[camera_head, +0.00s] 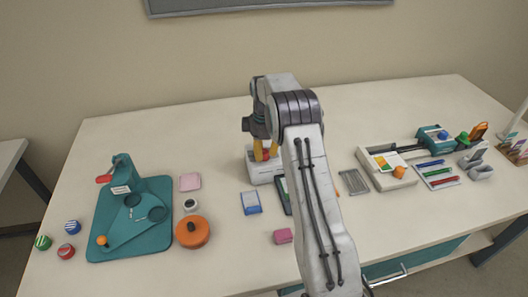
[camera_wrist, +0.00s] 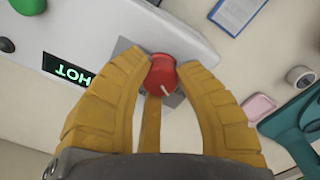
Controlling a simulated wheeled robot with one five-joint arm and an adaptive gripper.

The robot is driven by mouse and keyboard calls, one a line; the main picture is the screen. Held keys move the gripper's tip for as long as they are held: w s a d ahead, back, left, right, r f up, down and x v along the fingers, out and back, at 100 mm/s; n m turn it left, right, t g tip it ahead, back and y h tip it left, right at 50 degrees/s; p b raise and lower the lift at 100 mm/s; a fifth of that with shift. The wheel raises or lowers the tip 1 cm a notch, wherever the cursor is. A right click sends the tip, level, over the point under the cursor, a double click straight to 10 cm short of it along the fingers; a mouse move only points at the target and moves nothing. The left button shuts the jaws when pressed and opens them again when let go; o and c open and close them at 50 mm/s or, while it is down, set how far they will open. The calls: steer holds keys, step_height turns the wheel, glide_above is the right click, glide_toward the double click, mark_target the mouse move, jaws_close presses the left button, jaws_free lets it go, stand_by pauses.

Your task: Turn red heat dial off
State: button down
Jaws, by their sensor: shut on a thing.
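The red heat dial (camera_wrist: 162,75) sits on the white laminator (camera_wrist: 120,30), with a light pointer mark on its rim. A green lit display reading HOT (camera_wrist: 68,68) is to the left of the dial in the wrist view. In the head view my gripper (camera_head: 265,152) is at the front of the white laminator (camera_head: 262,176), and the dial is hard to tell apart from the fingers.
A teal machine (camera_head: 130,220) stands on the left of the table, with an orange round box (camera_head: 192,232) beside it. A blue notepad (camera_head: 250,203) and pink block (camera_head: 283,236) lie near the laminator.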

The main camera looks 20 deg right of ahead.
mark_target(264, 151)
steer(key=c, duration=0.8)
jaws_free()
steer(key=shift+f, duration=0.1)
step_height(264, 151, up, 12)
steer(key=shift+r, duration=0.1)
stand_by(0.3)
